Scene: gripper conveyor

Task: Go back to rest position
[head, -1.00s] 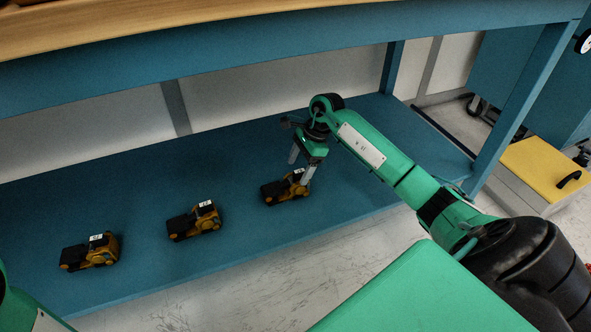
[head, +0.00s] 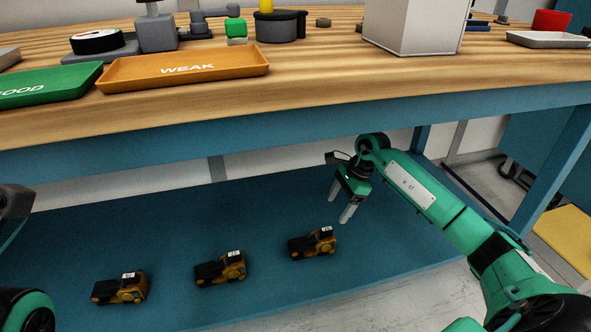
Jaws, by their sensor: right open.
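My right gripper (head: 341,208) is open and empty. It hangs over the lower blue shelf (head: 270,205), up and to the right of the rightmost yellow-and-black gripper unit (head: 312,244) and apart from it. Two more such units stand on the shelf, one in the middle (head: 220,268) and one at the left (head: 119,288). Each has a small white label on top. Parts of my left arm show at the left edge; its gripper is out of view.
The wooden tabletop (head: 330,88) and its blue front beam (head: 300,125) run above my right arm. On top are an orange tray marked WEAK (head: 185,68), a green tray (head: 45,86), a grey box (head: 414,25) and a red cup (head: 551,21). A blue table leg (head: 550,170) stands at right.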

